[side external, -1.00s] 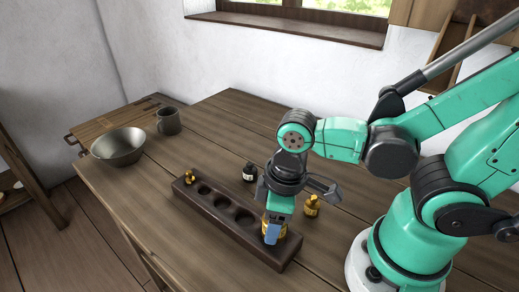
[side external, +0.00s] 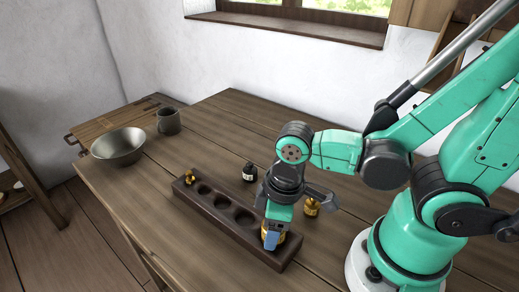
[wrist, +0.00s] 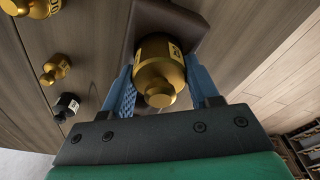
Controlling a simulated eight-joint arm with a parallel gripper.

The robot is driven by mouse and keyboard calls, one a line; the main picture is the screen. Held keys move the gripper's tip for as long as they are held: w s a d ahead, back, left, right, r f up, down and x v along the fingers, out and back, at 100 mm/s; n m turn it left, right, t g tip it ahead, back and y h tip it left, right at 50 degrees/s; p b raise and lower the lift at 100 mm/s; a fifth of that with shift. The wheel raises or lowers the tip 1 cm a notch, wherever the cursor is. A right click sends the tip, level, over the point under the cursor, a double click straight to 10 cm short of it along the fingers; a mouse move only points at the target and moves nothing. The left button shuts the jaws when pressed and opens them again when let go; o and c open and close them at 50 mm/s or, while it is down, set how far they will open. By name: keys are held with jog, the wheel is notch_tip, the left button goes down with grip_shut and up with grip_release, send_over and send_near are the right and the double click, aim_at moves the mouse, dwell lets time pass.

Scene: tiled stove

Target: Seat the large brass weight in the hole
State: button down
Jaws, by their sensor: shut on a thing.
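The large brass weight (wrist: 160,75) is upright between the blue fingers of my gripper (wrist: 162,88), which is shut on it. In the side view my gripper (side external: 272,240) is at the near right end of the dark wooden block (side external: 228,226), and only slivers of the weight (side external: 283,238) show around the fingers. In the wrist view the weight overlaps the end of the block (wrist: 203,32). The hole there is hidden under it, and I cannot tell how deep the weight sits. Several open holes show along the block, with a small brass weight (side external: 190,177) at the far end.
A brass weight (side external: 311,206) and a black bottle-shaped piece (side external: 249,172) stand on the table behind the block. Another brass weight (wrist: 55,70) shows in the wrist view. A metal bowl (side external: 118,146) and a mug (side external: 168,121) are far left. The table left of the block is clear.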

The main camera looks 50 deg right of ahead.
jog(key=shift+f, duration=0.3)
jog(key=shift+c, duration=0.7)
grip_release()
jog(key=shift+r, duration=0.2)
jog(key=shift+s+d+r, duration=0.1)
jog(key=shift+s+r, duration=0.05)
jog(key=shift+r, duration=1.15)
jog(key=shift+s+d+r, duration=0.1)
jog(key=shift+s+r, duration=0.05)
jog(key=shift+r, duration=1.15)
jog(key=w+d+r+m+t, duration=0.4)
jog(key=w+d+m+t, duration=0.2)
jog(key=w, duration=0.1)
jog(key=shift+w+d+r+h, duration=0.3)
jog(key=shift+w+d+r, duration=0.05)
jog(key=shift+d+r, duration=0.05)
